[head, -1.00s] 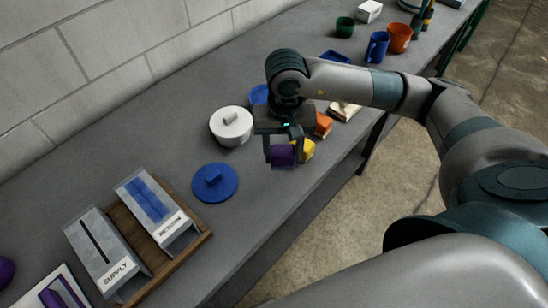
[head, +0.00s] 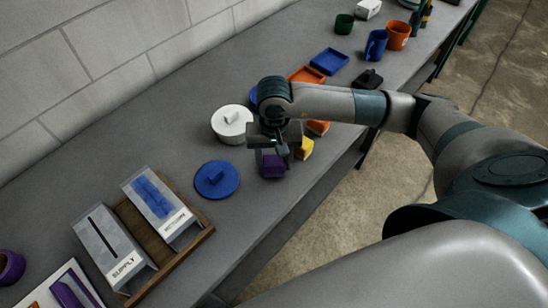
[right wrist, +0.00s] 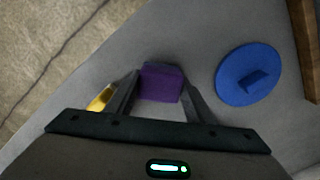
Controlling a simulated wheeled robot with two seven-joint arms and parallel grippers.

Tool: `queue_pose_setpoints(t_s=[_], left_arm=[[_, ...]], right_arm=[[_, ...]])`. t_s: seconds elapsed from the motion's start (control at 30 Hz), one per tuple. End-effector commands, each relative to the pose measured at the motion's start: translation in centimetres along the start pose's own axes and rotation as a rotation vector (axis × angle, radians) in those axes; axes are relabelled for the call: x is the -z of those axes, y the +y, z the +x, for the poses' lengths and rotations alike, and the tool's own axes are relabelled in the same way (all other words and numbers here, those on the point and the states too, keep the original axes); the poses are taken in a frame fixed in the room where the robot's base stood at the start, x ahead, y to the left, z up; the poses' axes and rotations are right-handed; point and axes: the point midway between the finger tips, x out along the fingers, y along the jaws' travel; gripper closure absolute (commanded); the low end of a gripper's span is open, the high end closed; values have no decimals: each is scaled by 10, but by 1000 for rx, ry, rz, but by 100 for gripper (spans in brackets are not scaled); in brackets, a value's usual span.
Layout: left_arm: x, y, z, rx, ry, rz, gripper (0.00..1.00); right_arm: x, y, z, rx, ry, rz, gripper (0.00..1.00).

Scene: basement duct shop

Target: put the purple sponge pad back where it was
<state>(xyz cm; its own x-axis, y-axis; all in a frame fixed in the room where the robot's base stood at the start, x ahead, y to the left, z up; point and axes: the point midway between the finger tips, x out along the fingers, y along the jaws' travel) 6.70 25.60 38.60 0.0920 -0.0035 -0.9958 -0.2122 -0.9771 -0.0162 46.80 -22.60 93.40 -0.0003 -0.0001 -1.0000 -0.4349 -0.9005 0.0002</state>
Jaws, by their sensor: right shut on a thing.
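The purple sponge pad (head: 272,166) is a small purple block held between the fingers of my right gripper (head: 273,158), over the grey bench near its front edge. In the right wrist view, the purple pad (right wrist: 161,83) sits between the two fingertips of the right gripper (right wrist: 158,88). I cannot tell whether the pad touches the bench. A yellow block (head: 304,148) is close beside the gripper on the right. My left gripper does not show.
A blue round lid (head: 217,179) lies left of the pad, and a white lidded pot (head: 232,124) stands behind. A wooden tray (head: 180,253) holds two labelled dispensers. An orange block (head: 318,127), trays and mugs stand farther right. Bare bench lies in front of the lid.

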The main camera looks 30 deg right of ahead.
Motion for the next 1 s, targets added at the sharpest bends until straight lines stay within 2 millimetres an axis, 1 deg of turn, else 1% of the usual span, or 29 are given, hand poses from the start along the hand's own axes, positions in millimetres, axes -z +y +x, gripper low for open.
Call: queue_pose_setpoints(t_s=[0.27,0.47,0.5,0.57,0.6,1.0], left_arm=[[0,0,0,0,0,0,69],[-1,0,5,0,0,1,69],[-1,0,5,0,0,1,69],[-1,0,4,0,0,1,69],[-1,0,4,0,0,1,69],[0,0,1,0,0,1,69]], right_arm=[[0,0,2,1,1,-1,73],[0,0,6,1,1,0,73],[0,0,6,1,1,0,50],[0,0,5,0,1,0,35],[0,0,5,0,1,0,33],[0,0,2,0,1,0,33]])
